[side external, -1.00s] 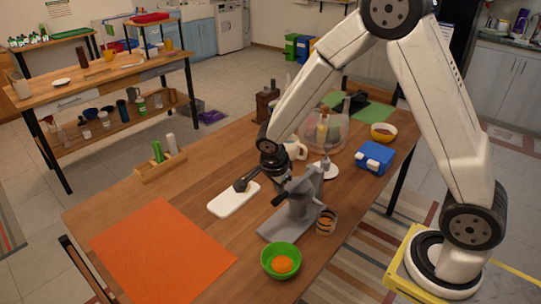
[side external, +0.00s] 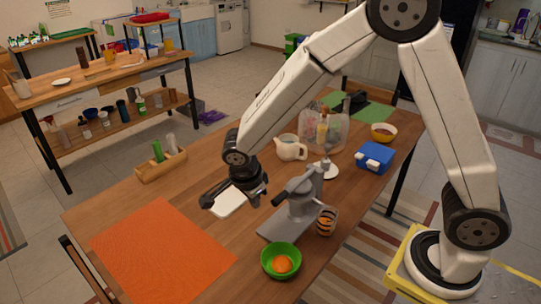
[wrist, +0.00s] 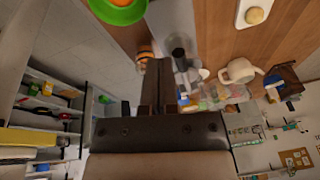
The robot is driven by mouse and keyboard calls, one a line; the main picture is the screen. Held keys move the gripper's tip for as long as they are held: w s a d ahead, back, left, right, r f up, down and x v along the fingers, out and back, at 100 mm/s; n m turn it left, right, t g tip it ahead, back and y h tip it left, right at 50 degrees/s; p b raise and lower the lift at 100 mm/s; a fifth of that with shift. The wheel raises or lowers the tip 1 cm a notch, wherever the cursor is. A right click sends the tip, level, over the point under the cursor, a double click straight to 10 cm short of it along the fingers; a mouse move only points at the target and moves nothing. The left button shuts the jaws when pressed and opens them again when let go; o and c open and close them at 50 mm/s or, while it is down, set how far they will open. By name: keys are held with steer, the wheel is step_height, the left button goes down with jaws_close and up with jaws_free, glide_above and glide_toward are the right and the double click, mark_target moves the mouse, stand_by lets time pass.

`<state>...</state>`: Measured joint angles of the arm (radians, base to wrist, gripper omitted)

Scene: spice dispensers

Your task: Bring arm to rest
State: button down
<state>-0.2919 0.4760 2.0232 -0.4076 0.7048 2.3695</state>
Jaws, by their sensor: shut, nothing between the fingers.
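My gripper (side external: 209,202) is over the wooden table, above the white board (side external: 229,203), which it partly hides. Its dark fingers point left in the side view and are shut with nothing between them. In the wrist view the shut fingers (wrist: 157,88) show at the centre. Two spice dispensers, one green and one pale, stand in a wooden rack (side external: 162,167) to the left of my gripper.
A grey press-like stand (side external: 290,215) is close to the right of my gripper. A green bowl (side external: 270,267) with an orange item, a striped cup (side external: 326,222), a cream jug (side external: 291,148) and a blue box (side external: 375,157) are on the table. An orange mat (side external: 160,250) lies bare at the left front.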

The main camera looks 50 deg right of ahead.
steer(key=s+d+r+n+t+y, duration=0.1)
steer(key=s+d+n, duration=0.2)
steer(key=n, duration=0.7)
steer(key=s+d+r+n+t+y, duration=0.1)
steer(key=s+d+n, duration=0.3)
steer(key=s+n, duration=0.4)
steer(key=shift+r+n+y, duration=0.5)
steer(key=shift+r+n, duration=0.15)
steer(key=shift+n, duration=0.45)
stand_by(0.3)
